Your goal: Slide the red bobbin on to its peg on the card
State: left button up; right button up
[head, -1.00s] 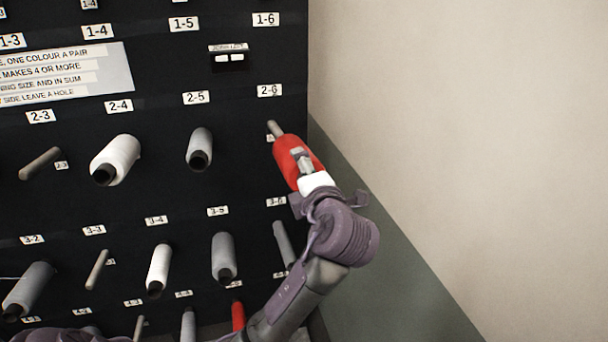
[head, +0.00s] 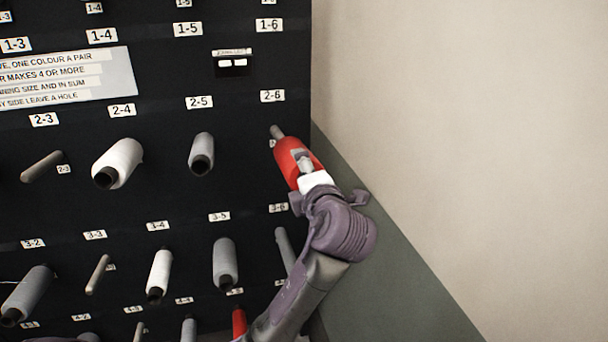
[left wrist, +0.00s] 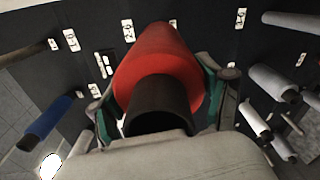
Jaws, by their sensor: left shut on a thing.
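The red bobbin (head: 290,156) is at the right end of the second row, below the label 2-6 (head: 272,96). A short length of pale peg (head: 277,132) shows between the bobbin's far end and the black card (head: 240,120). The bobbin lines up with the peg; how far it is on is hidden. My left gripper (head: 303,162) is shut on the bobbin. In the left wrist view, the red bobbin (left wrist: 165,62) sits between the two fingers with its dark core end towards the camera. My right gripper is not in view.
Grey bobbins hang at 2-5 (head: 201,153) and 3-5 (head: 225,262), and a white bobbin (head: 118,163) at 2-4. Another red bobbin (head: 239,322) is low down beside my arm. A beige wall (head: 450,120) closes off the right. The left wrist view shows a blue bobbin (left wrist: 45,122).

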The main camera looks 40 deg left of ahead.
pick_arm(q)
jog(key=shift+a, duration=0.1)
jog(key=shift+b+x, duration=1.2)
jog(key=shift+x, duration=0.9)
jog(key=shift+w+a, duration=0.25)
jog(key=shift+b+x, duration=1.25)
jog(key=shift+x, duration=1.25)
jog(key=shift+b, duration=0.35)
jog(key=shift+a, duration=0.1)
